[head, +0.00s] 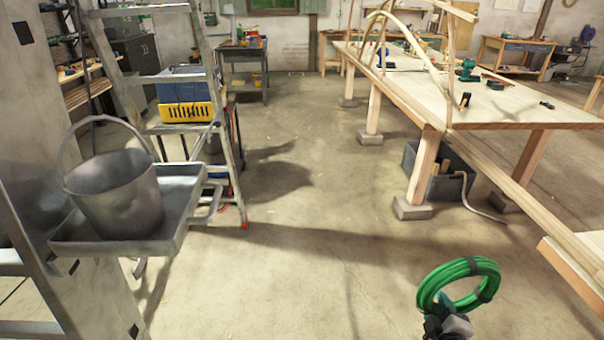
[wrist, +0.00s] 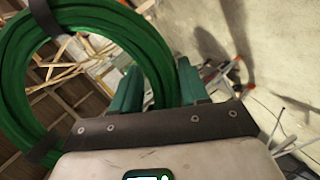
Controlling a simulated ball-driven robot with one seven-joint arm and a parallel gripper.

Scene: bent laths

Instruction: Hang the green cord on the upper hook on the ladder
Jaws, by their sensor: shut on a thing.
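The green cord (head: 481,266) is a coil bound with dark bands. It stands above my gripper (head: 447,325) at the bottom right of the head view. In the wrist view the coil (wrist: 15,85) fills the left side, and its right part runs between my green fingers. My gripper is shut on the cord. A grey metal ladder (head: 25,190) stands close at the left. A curved metal piece (head: 213,204) shows right of its tray; I cannot tell whether it is a hook. I cannot make out the upper hook clearly.
A tray (head: 75,245) on the near ladder bears a metal bucket (head: 115,195). A stepladder (head: 232,150) with a yellow crate (head: 186,112) stands behind. A long wooden workbench (head: 545,115) with bent laths occupies the right. The floor between is clear.

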